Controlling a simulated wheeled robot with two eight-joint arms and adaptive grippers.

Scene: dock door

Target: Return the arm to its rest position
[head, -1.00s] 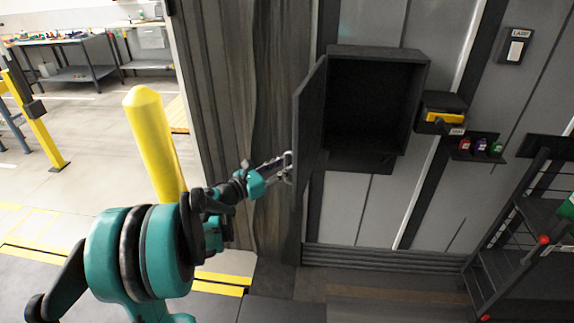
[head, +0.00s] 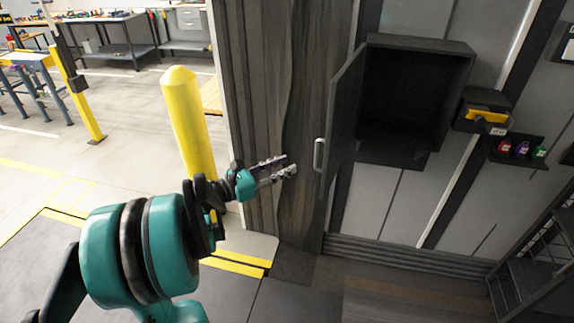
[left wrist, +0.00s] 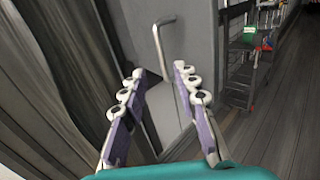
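My left gripper (head: 288,168) is at the end of the teal and black left arm, in the middle of the head view. It is just left of the handle (head: 319,155) of the cabinet door and apart from it. In the left wrist view its two fingers (left wrist: 160,92) stand apart with nothing between them, and the bar handle (left wrist: 166,55) shows beyond the fingertips. The dark wall cabinet (head: 412,100) has its door (head: 343,120) swung open, and its inside looks empty and dark. My right gripper is in neither view.
A yellow bollard (head: 190,125) stands behind my left arm. Right of the cabinet are a box with a yellow handle (head: 487,116) and a small shelf (head: 518,155) with coloured items. A dark rack (head: 535,265) stands at lower right. Workbenches are at the far left.

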